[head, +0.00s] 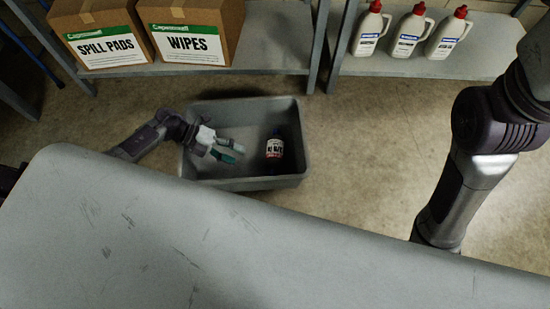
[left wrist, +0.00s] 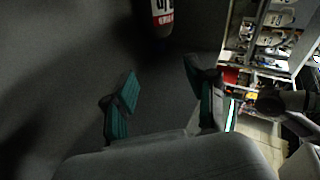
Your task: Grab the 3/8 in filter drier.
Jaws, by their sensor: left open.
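The filter drier (head: 274,146) is a small dark cylinder with a white and red label, lying in the grey bin (head: 242,184) on the floor. In the left wrist view the drier (left wrist: 163,14) shows at the top edge, partly cut off, beyond the fingertips. My left gripper (head: 230,151) reaches into the bin from the left, to the left of the drier and apart from it. Its teal-padded fingers are open and empty, and they also show in the left wrist view (left wrist: 160,95). My right arm shows at the right of the head view; its gripper is out of view.
A grey table top (head: 200,240) fills the front of the head view, near the bin. Shelves behind hold a spill pads box (head: 103,45), a wipes box (head: 193,42) and white bottles with red caps (head: 409,35). The floor right of the bin is clear.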

